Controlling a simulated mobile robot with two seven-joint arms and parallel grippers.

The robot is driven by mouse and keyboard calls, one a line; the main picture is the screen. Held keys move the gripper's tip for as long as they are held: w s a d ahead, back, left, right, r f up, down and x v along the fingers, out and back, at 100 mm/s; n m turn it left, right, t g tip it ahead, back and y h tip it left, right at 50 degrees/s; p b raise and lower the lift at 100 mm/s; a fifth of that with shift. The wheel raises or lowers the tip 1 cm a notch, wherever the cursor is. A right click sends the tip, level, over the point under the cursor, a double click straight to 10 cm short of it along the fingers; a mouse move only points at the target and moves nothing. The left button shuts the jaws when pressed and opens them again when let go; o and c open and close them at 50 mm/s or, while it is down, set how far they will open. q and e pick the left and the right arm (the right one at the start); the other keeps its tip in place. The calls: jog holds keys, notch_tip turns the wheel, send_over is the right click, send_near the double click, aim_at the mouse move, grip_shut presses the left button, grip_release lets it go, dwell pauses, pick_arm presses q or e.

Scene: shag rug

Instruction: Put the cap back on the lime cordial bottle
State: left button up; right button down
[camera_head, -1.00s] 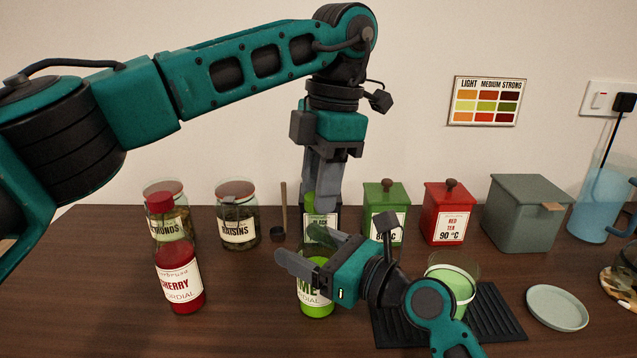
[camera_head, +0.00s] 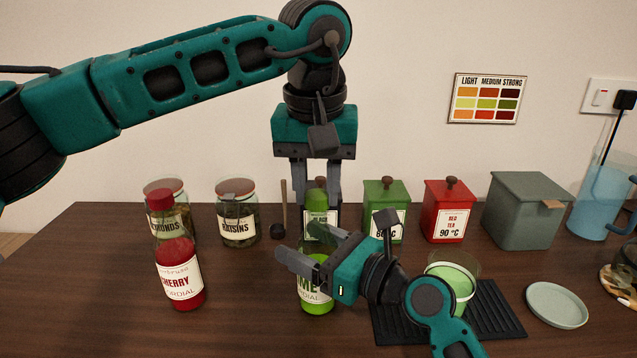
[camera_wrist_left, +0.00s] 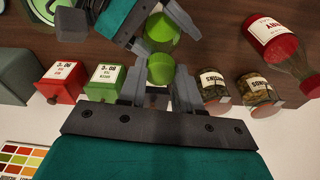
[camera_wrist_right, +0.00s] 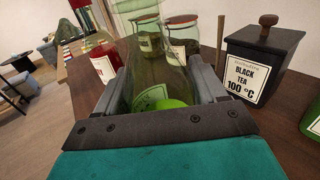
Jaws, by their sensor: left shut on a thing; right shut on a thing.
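The lime cordial bottle (camera_head: 317,301) stands upright on the table with green liquid inside. My right gripper (camera_head: 300,246) is shut around its upper body from the side. In the right wrist view its clear glass (camera_wrist_right: 155,75) sits between the fingers. My left gripper (camera_head: 317,218) points down above the bottle, shut on the green cap (camera_head: 316,199). The left wrist view shows the cap (camera_wrist_left: 160,69) between the fingers, in line with the bottle (camera_wrist_left: 161,30). The cap is at the height of the bottle's mouth; I cannot tell whether it touches or is seated.
A cherry cordial bottle (camera_head: 181,272) stands to the left, before the almond and raisin (camera_head: 238,212) jars. A black tea tin (camera_wrist_right: 258,62) is behind; green (camera_head: 384,208) and red (camera_head: 450,211) tins stand to its right. A glass of green drink (camera_head: 455,285) is on a black mat (camera_head: 500,313).

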pick_arm(q)
jog(key=m, duration=0.2)
jog(key=shift+m, duration=0.4)
jog(key=o, duration=1)
jog(key=shift+r, duration=0.1)
jog(key=shift+r, duration=2.2)
jog(key=shift+c, duration=0.3)
